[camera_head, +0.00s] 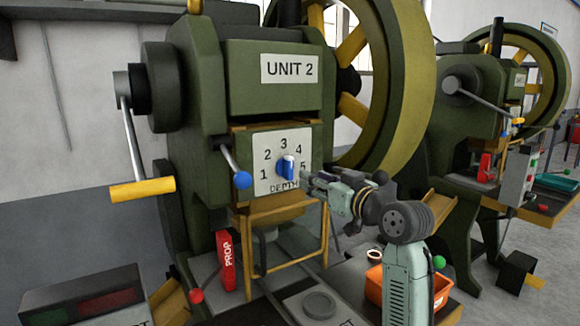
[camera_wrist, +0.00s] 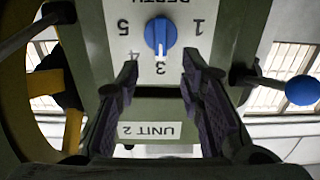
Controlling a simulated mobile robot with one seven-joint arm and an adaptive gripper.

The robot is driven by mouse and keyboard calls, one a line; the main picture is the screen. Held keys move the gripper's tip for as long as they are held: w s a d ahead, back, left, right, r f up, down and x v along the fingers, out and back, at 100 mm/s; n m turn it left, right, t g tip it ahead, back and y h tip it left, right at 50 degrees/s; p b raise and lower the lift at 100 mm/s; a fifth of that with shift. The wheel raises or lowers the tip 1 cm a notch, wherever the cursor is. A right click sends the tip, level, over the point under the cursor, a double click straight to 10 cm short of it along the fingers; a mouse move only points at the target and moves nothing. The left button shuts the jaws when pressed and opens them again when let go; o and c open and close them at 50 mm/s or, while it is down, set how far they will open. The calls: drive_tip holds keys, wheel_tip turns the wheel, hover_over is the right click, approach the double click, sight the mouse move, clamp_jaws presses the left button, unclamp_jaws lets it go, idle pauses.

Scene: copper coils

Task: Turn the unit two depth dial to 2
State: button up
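The unit two depth dial is a blue knob with a white pointer (camera_head: 287,168) on a white plate (camera_head: 265,150) numbered 1 to 5. The plate sits under the "UNIT 2" label (camera_head: 288,68). In the wrist view, which is upside down, the dial (camera_wrist: 160,32) has its pointer toward 3. My gripper (camera_head: 304,178) is just right of the dial in the head view. In the wrist view its two dark fingers (camera_wrist: 160,60) are apart and empty. The dial shows beyond the gap between their tips, and I see no contact. The 2 is hidden in the wrist view.
A blue-ball lever (camera_head: 239,176) juts out left of the plate; it also shows in the wrist view (camera_wrist: 300,90). A yellow-handled crank (camera_head: 142,189) is further left. A red PROP block (camera_head: 226,262) and an orange bin (camera_head: 375,284) are below. A similar press stands right.

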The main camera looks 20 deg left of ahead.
sight(291, 167)
drive_tip(key=p+x, duration=0.3)
drive_tip(key=x, duration=0.6)
drive_tip(key=shift+w+a, duration=0.2)
drive_tip(key=shift+a, duration=0.1)
drive_tip(key=shift+c, duration=0.6)
clamp_jaws()
